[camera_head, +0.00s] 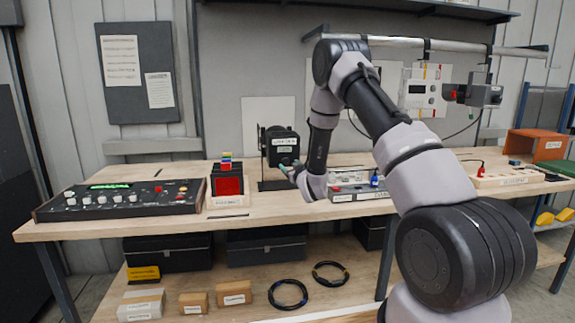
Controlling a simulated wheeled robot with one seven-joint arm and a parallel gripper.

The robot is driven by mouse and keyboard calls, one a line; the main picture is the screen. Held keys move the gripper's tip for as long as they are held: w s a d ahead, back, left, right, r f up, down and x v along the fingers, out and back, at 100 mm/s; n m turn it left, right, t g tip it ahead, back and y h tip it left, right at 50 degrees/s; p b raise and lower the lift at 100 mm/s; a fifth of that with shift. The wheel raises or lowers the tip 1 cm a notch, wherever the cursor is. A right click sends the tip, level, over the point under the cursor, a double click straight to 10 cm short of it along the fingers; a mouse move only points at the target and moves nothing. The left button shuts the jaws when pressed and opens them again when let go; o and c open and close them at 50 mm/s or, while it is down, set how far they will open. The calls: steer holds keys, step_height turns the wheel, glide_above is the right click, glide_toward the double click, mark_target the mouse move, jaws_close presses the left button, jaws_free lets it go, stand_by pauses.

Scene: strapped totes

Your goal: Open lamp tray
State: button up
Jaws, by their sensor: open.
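A black boxy device (282,140) with a small white label on its front stands in a dark frame on the workbench, left of my arm. The label is too small to read surely, so I cannot tell whether this is the lamp tray. My gripper (287,170) is just below and in front of this device, with greenish tips pointing left toward it. The jaws are open and seem to hold nothing. Whether they touch the device cannot be told. My wrist and forearm hide part of the bench behind them.
A control console (120,200) and a red-fronted block (228,185) stand on the workbench (280,211) at left. A grey labelled unit (352,193) lies right of my gripper. A white wall box (421,92) and an orange bin (536,145) are at right.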

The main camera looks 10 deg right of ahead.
mark_target(286, 162)
steer(key=shift+w+a, duration=0.2)
steer(key=shift+w, duration=1.55)
jaws_close()
